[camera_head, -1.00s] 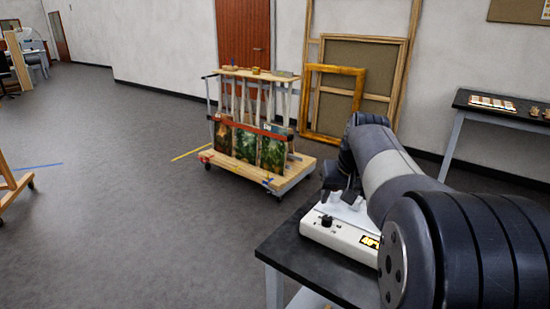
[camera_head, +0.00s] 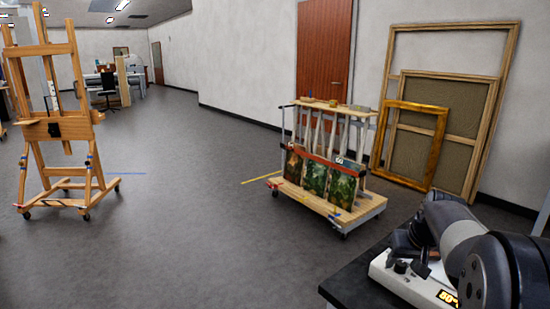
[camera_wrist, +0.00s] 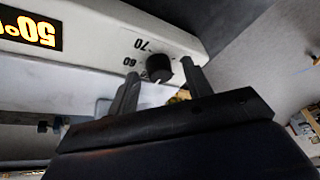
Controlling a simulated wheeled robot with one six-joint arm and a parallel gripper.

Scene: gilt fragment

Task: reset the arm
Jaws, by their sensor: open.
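My arm (camera_head: 462,235) reaches in from the lower right of the head view, bent down over a white device on a black-topped table. My gripper (camera_wrist: 161,76) is open in the wrist view, its two fingers apart. The device's black knob (camera_wrist: 159,68) appears between the fingertips; I cannot tell whether they touch it. The white device (camera_head: 388,280) has a lit display (camera_wrist: 28,30), upside down in the wrist view, reading about 50°. In the head view, the fingers are small and dark near the knob.
The black-topped table (camera_head: 345,287) is at lower right. A wooden cart (camera_head: 330,208) with paintings stands beyond it. Large frames (camera_head: 412,148) lean on the wall. An easel (camera_head: 52,130) stands at left. The grey floor between easel and cart is open.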

